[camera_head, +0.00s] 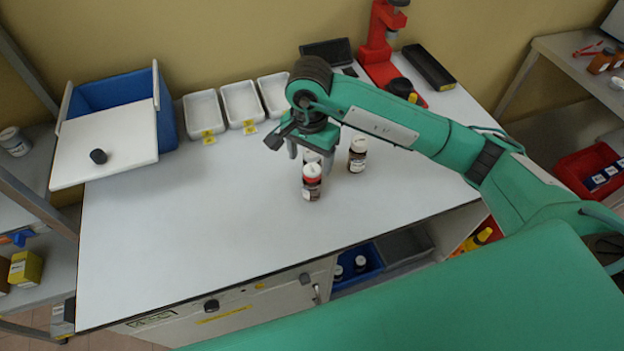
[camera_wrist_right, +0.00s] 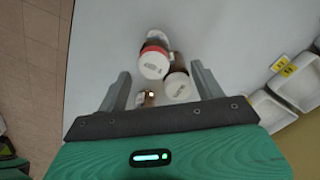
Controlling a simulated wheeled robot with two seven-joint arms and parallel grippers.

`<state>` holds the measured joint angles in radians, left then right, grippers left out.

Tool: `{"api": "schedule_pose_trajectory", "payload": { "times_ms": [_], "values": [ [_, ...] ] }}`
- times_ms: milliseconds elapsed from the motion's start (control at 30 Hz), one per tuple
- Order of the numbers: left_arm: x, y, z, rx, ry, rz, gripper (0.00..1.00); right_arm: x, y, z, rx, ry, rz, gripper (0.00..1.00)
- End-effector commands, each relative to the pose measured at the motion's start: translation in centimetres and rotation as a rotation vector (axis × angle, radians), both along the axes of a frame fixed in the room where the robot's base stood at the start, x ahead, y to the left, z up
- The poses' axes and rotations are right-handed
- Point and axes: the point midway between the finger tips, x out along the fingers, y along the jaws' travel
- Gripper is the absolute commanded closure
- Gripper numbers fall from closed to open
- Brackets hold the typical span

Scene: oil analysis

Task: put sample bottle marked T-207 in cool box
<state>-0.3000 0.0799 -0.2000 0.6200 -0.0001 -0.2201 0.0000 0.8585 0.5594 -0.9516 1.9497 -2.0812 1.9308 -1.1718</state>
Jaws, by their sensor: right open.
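Several brown sample bottles with white caps stand close together on the white bench. A front bottle (camera_head: 311,184) has a red band below its cap; its cap (camera_wrist_right: 153,63) shows in the right wrist view. A second bottle (camera_head: 357,154) stands to its right. Another (camera_head: 312,158) is partly hidden behind the front one, near my right gripper (camera_head: 305,153). My right gripper is open above the bottles, and a white cap (camera_wrist_right: 179,87) shows between its fingers. I cannot read T-207 on any bottle. The blue cool box (camera_head: 168,110) stands at the back left, with a white lid (camera_head: 105,145) tilted across its front.
White trays (camera_head: 240,102) with yellow tags line the back of the bench. A red device (camera_head: 380,45) and a dark flat case (camera_head: 429,67) stand at the back right. The bench's left and front are clear. Shelves flank the bench.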

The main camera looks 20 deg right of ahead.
Motion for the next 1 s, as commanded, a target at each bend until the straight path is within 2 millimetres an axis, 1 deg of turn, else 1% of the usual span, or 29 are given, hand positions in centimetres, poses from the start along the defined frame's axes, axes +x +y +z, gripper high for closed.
{"api": "schedule_pose_trajectory", "payload": {
  "times_ms": [33, 100, 200, 300, 467, 600, 700, 800, 1000],
  "values": [
    [0.0, 0.0, 0.4, 0.0, 0.0, 0.0, 0.35, -0.1, 0.0, -0.7, 0.0, 0.004, -0.001, 0.32],
    [0.0, 0.0, 0.6, 0.0, 0.0, 0.0, 0.35, -0.1, 0.0, -1.6, 0.001, 0.003, -0.001, 0.32],
    [0.0, 0.0, 0.6, 0.0, 0.0, 0.0, 0.35, -0.1, 0.0, -2.3, 0.001, 0.002, 0.0, 0.32],
    [0.0, 0.0, 0.8, 0.0, 0.0, 0.0, 0.35, -0.1, 0.0, -2.7, 0.002, 0.001, 0.0, 0.32],
    [0.0, -0.1, 1.8, -0.001, 0.0, 0.0, 0.35, -0.6, 0.0, -3.8, 0.001, 0.005, -0.001, 0.32],
    [0.1, -0.1, 2.8, -0.001, -0.001, 0.0, 0.35, -1.1, -0.1, -5.3, 0.002, 0.004, -0.001, 0.32],
    [0.1, -0.1, 3.1, -0.001, -0.001, 0.0, 0.35, -1.0, -0.1, -6.6, 0.002, 0.003, -0.001, 0.32],
    [0.1, -0.1, 3.3, -0.001, -0.001, 0.0, 0.35, -1.0, -0.1, -7.5, 0.002, 0.001, -0.001, 0.32],
    [0.1, -0.1, 3.2, -0.001, -0.001, 0.0, 0.35, -0.9, -0.1, -7.8, 0.002, -0.001, 0.0, 0.32]
  ]
}}
